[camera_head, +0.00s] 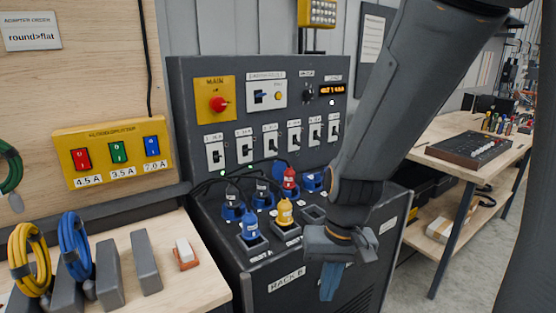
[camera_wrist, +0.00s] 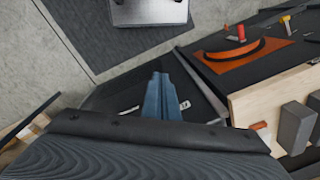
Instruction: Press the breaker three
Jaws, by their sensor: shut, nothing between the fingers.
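A row of several white breaker switches runs across the front of the dark grey panel (camera_head: 185,105). The third from the left (camera_head: 270,141) is upright in the row; its small label is too small to read for sure. The first breaker (camera_head: 214,154) and second breaker (camera_head: 244,147) stand to its left. My gripper (camera_head: 328,284) hangs low in front of the cabinet, right of and below the breakers, apart from them. Its blue fingers are together and empty, pointing down. In the wrist view the closed fingers (camera_wrist: 160,95) show above the floor and cabinet side; no breaker is recognisable there.
Blue, yellow and red plugs (camera_head: 284,212) stand in sockets on the sloping ledge below the breakers. Above are a red main knob (camera_head: 219,104) and a lit display (camera_head: 332,89). A yellow splitter box (camera_head: 115,150) hangs left. Workbenches flank the cabinet.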

